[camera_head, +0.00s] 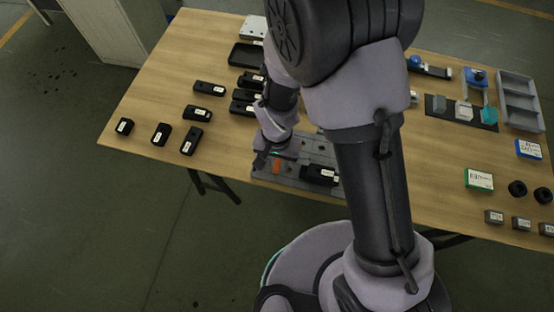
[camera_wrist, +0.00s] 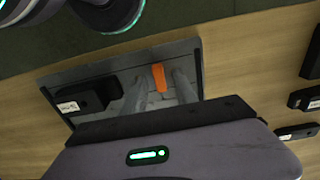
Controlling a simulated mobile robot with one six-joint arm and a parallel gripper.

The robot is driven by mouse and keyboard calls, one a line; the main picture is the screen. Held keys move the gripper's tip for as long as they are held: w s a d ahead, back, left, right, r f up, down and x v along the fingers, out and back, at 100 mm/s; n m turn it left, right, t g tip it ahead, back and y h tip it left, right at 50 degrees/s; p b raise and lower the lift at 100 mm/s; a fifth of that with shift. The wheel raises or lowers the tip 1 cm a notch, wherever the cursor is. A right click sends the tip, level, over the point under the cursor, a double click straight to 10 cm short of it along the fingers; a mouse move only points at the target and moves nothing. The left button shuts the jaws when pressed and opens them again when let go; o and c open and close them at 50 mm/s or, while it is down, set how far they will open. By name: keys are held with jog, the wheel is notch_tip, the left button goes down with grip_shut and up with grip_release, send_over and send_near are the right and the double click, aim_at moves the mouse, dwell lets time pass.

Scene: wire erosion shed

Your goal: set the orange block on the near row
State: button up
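The orange block (camera_head: 277,167) is at the left end of the grey fixture plate (camera_head: 289,181), near its front edge. In the wrist view the orange block (camera_wrist: 159,78) shows between the two grey fingers of my gripper (camera_wrist: 157,90), with a gap on each side. My gripper (camera_head: 275,154) is open, just over the plate's left part. A black block with a white label (camera_head: 320,175) sits on the plate to the right; it also shows in the wrist view (camera_wrist: 88,95). My arm hides part of the plate's right side. The plate's rows are hard to make out.
Several black labelled blocks (camera_head: 161,134) stand on the table's left and middle. A black tray (camera_head: 246,54) lies behind. At right are a grey divided bin (camera_head: 519,103), a green box (camera_head: 479,180) and small grey blocks (camera_head: 494,216).

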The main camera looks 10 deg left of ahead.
notch_tip(320, 180, up, 12)
jog(key=p, duration=0.4)
notch_tip(320, 180, up, 7)
jog(key=t, duration=0.1)
send_over(277, 164)
jog(key=w+d, duration=0.2)
jog(key=d, duration=0.1)
jog(key=s+d+r+m+t+y, duration=0.2)
jog(key=s+d+r, duration=0.1)
jog(key=d+r, duration=0.75)
jog(key=s+d+r+m+t, duration=0.1)
jog(key=s+d+r+t, duration=0.1)
jog(key=s+r, duration=0.4)
jog(key=shift+d+r+t, duration=0.35)
jog(key=shift+r+t, duration=0.05)
jog(key=shift+r, duration=0.45)
